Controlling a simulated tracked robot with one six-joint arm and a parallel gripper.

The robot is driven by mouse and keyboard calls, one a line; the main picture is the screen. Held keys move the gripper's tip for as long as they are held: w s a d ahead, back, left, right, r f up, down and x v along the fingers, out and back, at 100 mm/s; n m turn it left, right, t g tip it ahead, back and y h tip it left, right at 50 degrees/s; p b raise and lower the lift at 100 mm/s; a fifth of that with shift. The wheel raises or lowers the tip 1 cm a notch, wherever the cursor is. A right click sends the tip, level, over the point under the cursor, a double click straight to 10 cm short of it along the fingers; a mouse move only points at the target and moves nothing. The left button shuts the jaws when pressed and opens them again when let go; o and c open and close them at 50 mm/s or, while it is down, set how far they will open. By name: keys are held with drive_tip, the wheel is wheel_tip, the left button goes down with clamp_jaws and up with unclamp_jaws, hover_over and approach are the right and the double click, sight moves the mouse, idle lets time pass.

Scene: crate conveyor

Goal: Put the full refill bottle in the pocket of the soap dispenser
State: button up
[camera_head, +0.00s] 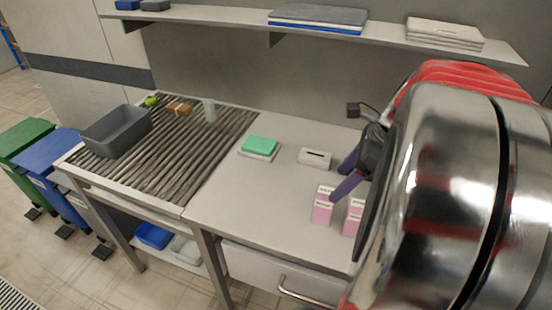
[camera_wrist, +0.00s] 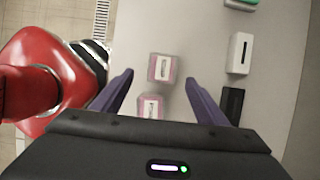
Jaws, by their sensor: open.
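Two pink-and-white box-shaped items, which look like the refill bottles, stand on the table: one further left (camera_head: 322,208) and one further right (camera_head: 353,218). In the wrist view they are the upper one (camera_wrist: 162,68) and the lower one (camera_wrist: 151,106). I cannot tell which is full. A white block with a dark slot (camera_head: 315,158), perhaps the soap dispenser, lies behind them; it is at the right in the wrist view (camera_wrist: 240,53). My gripper (camera_head: 337,183) has purple fingers, open and empty, above the pink items; its fingertips flank them in the wrist view (camera_wrist: 159,77).
A green block on a white base (camera_head: 260,146) lies left of the white block. A dark object (camera_wrist: 232,103) sits near my right finger. A grey bin (camera_head: 117,132) and small items stand on the roller conveyor at left. A shelf (camera_head: 300,27) runs along the wall.

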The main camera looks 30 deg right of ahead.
sight(329, 192)
drive_tip(key=shift+x, duration=1.25)
drive_tip(key=shift+w+x, duration=0.2)
drive_tip(key=shift+x, duration=2.4)
drive_tip(key=shift+c, duration=0.3)
clamp_jaws()
